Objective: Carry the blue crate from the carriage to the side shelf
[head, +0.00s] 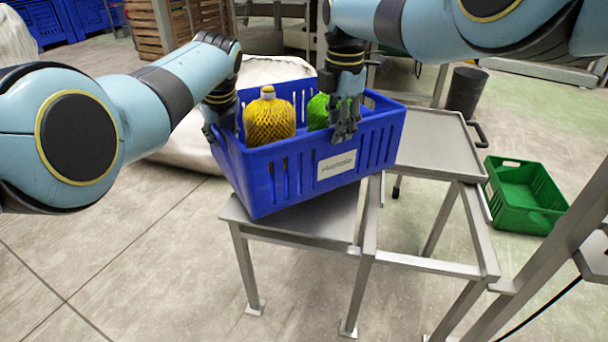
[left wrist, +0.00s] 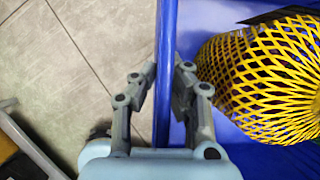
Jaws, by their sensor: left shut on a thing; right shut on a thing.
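The blue crate (head: 285,180) is over a low grey metal shelf (head: 318,214) in the head view. It sits askew to the shelf, and I cannot tell whether it touches it. A yellow-netted item (head: 269,122) and a green-netted item (head: 318,112) are inside. My left gripper (head: 216,128) is shut on the crate's left end wall; in the left wrist view its fingers (left wrist: 162,88) pinch the blue rim (left wrist: 168,40) beside the yellow net (left wrist: 265,80). My right gripper (head: 345,128) is shut on the crate's wall at the right, partly hiding the green-netted item.
A grey metal tray top on a frame (head: 432,145) stands right of the crate. An empty green crate (head: 522,195) and a dark bin (head: 466,92) are on the floor further right. A white sack (head: 185,145) lies behind at left. The front-left floor is clear.

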